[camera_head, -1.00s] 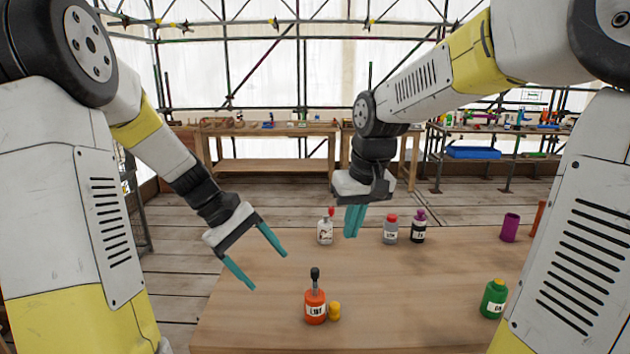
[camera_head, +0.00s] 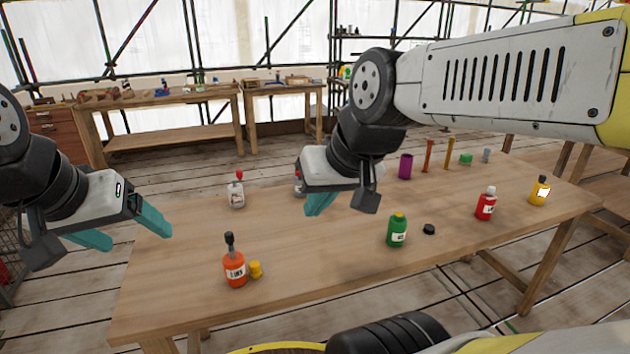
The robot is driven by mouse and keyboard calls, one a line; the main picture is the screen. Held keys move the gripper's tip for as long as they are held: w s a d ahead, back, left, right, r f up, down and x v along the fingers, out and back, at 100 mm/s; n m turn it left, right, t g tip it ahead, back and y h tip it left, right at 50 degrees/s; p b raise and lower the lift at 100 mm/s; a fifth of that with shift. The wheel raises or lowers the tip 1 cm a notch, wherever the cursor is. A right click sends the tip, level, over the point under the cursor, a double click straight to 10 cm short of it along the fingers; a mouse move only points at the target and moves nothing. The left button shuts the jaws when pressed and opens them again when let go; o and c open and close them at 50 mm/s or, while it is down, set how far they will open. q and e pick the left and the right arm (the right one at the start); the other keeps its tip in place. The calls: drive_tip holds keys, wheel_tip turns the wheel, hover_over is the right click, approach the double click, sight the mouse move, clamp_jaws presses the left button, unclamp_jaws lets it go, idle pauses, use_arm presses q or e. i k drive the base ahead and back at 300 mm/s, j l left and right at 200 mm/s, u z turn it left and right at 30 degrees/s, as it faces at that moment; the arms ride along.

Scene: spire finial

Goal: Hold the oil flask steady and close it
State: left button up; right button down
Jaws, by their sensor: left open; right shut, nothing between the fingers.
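Several labelled bottles stand on the wooden table; the lettering is too small to tell surely which is the oil flask. A green bottle (camera_head: 397,231) stands upright near the table's middle, with a loose black cap (camera_head: 429,229) to its right. An orange bottle (camera_head: 235,267) with a tall black top stands at front left, with a small yellow cap (camera_head: 256,269) beside it. My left gripper (camera_head: 133,234) is open and empty, left of the orange bottle. My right gripper (camera_head: 317,206) is shut and empty above the table, left of the green bottle, partly hiding a grey bottle (camera_head: 299,185).
A white bottle with a red top (camera_head: 236,190) stands at back left. A red bottle (camera_head: 485,205) and a yellow bottle (camera_head: 539,191) stand to the right. A purple cylinder (camera_head: 405,166) and thin upright rods stand at the back. The table's front middle is clear.

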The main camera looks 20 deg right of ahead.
sight(396, 230)
drive_tip(key=z, duration=1.35)
